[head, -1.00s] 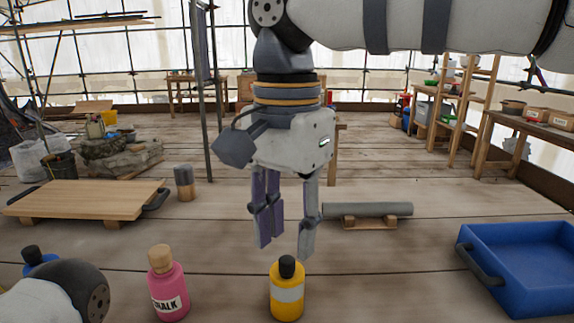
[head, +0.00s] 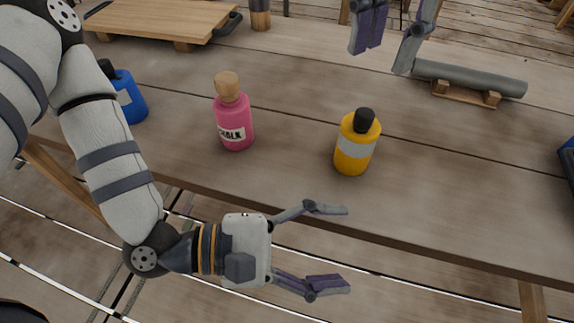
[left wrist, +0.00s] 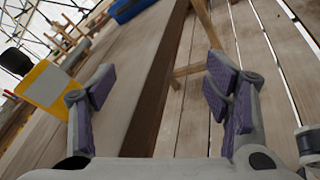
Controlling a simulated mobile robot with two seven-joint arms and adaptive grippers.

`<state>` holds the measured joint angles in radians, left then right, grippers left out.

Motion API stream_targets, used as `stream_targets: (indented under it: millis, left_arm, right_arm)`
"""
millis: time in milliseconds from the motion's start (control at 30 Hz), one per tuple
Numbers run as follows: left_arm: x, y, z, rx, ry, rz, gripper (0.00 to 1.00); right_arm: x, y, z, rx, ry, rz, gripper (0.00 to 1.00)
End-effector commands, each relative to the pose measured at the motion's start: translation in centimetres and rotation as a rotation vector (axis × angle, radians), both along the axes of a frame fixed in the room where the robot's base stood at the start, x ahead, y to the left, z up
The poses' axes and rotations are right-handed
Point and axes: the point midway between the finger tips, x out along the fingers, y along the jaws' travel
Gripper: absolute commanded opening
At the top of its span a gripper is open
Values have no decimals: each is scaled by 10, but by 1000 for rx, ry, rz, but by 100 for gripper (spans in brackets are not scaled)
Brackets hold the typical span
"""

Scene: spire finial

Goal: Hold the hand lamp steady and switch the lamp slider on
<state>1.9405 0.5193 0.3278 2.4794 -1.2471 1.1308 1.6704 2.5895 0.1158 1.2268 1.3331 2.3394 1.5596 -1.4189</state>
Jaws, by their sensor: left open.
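A grey cylinder (head: 470,77), which looks like the hand lamp, lies across a small wooden cradle (head: 466,93) at the upper right of the head view. No slider can be made out on it. My right gripper (head: 383,55) is at the top edge, pointing down with fingers apart, and one fingertip appears close to the cylinder's left end. Most of that gripper is cut off. My left gripper (head: 343,248) is open and empty, beyond the table's front edge and well away from the cylinder. Its spread fingers also show in the left wrist view (left wrist: 162,90).
A yellow bottle (head: 354,152), a pink chalk bottle (head: 234,125) and a blue bottle (head: 129,98) stand along the front of the table (head: 290,160). A wooden board (head: 160,20) lies at the back left. A blue tray (head: 568,158) shows at the right edge.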

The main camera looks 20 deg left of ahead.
Motion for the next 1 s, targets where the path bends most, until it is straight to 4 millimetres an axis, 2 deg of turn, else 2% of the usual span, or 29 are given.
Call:
stream_targets:
  millis: [33, 100, 200, 333, 467, 800, 1000]
  left_arm:
    - [22, 16, 11, -96, 91, 111, 71]
    - [46, 40, 20, -219, 225, 249, 71]
    - [67, 65, 29, -361, 345, 370, 71]
    - [78, 79, 33, -445, 409, 430, 71]
    - [91, 66, 34, -454, 418, 431, 71]
    - [146, 9, 34, -450, 417, 431, 71]
    - [160, -5, 33, -449, 418, 433, 71]
  right_arm:
    - [0, 0, 0, 0, 0, 0, 33]
    - [0, 0, 0, 0, 0, 0, 33]
    - [0, 0, 0, 0, 0, 0, 33]
    - [0, 0, 0, 0, 0, 0, 33]
    - [0, 0, 0, 0, 0, 0, 33]
    - [0, 0, 0, 0, 0, 0, 33]
    - [0, 0, 0, 0, 0, 0, 33]
